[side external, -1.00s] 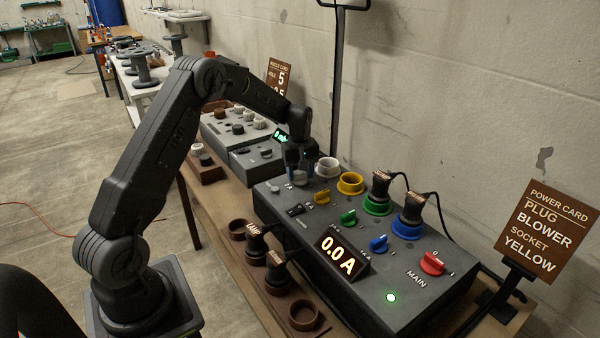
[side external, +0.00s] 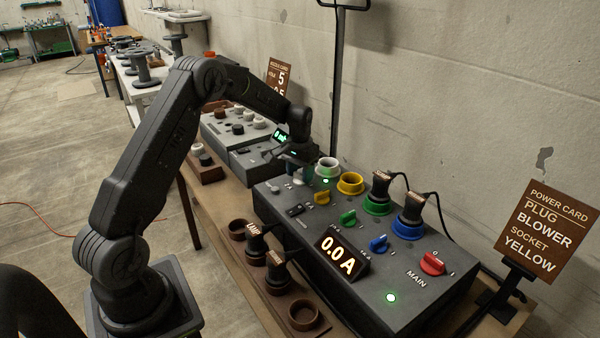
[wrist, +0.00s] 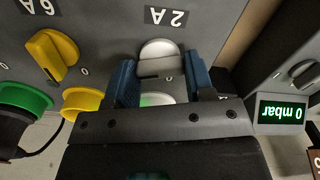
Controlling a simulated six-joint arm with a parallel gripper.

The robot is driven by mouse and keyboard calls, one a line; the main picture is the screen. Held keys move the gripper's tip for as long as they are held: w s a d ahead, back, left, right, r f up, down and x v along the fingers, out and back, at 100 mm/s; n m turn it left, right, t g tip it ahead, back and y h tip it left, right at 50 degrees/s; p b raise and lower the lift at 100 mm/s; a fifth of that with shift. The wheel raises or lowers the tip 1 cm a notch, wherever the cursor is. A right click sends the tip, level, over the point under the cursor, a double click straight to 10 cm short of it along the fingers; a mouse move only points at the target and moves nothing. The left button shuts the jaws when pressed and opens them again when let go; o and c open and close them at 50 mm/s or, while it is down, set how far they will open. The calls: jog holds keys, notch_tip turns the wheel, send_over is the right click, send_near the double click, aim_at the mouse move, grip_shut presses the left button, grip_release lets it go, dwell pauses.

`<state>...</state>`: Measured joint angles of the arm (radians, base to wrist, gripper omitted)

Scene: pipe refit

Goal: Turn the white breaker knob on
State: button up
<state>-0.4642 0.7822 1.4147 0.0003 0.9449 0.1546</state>
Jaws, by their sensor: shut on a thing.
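The white breaker knob (wrist: 160,48) shows in the wrist view below the "2 A" label, between my gripper's (wrist: 161,80) two blue-padded fingers. My gripper is shut on it. In the side view my gripper (side external: 299,172) is low over the far left end of the grey breaker box (side external: 405,305), and the white knob is mostly hidden beneath it. A green lamp glows beside the white socket (side external: 327,165); a green glow also shows near my fingers in the wrist view.
Yellow (side external: 322,198), green (side external: 348,217), blue (side external: 378,243) and red main (side external: 432,263) knobs run along the box. The yellow socket (side external: 350,182) is empty; plugs stand in the green and blue sockets. The display (side external: 341,256) reads 0.0 A.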

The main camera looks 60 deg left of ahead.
aim_at(300, 173)
jog(key=shift+r+m, duration=0.1)
jog(key=shift+m, duration=1.6)
jog(key=o, duration=0.9)
notch_tip(300, 173, up, 14)
jog(key=shift+f, duration=0.1)
